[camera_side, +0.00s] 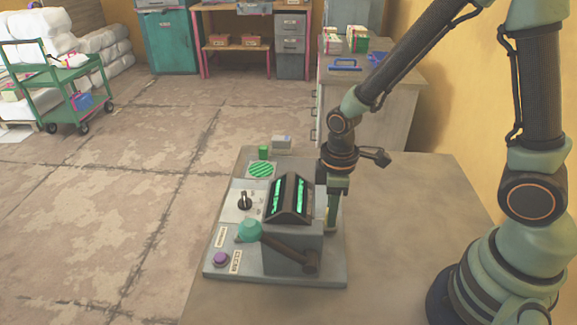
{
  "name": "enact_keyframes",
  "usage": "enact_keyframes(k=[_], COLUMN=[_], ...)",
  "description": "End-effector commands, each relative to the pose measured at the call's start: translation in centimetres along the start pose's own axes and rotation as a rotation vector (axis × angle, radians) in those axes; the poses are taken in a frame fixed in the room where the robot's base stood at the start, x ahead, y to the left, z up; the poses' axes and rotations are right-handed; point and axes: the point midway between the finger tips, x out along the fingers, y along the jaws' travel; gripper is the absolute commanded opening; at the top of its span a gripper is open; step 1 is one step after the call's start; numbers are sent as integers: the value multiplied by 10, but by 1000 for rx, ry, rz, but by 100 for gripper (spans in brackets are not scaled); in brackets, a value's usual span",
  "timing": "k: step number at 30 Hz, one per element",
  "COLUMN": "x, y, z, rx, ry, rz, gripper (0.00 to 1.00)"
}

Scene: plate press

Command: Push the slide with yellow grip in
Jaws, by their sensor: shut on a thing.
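The press (292,248) is a grey block with a dark sloped top and two green striped windows. It stands on a grey base plate (215,262) on the table. My gripper (332,222) points down close behind the press's right side, over the right part of the plate. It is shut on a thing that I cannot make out. No yellow grip shows, and the slide cannot be told apart here.
A dark lever (285,250) with a green knob (249,230) crosses the press's front. A toggle switch (244,201) and a purple button (220,259) are on the plate's left. A green cylinder (264,152) stands behind it. The table's right side (410,220) is clear.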

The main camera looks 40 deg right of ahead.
Motion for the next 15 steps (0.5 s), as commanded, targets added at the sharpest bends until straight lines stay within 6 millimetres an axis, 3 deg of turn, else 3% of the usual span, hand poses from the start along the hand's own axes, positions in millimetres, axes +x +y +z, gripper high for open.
enact_keyframes(k=[1,3,15], x=[0,0,-3], y=[-6,-5,-3], z=[1,1,0], rx=[-13,-13,-9], ry=[-10,-10,-6], rz=[-7,-7,-4], gripper=[35,57,57])
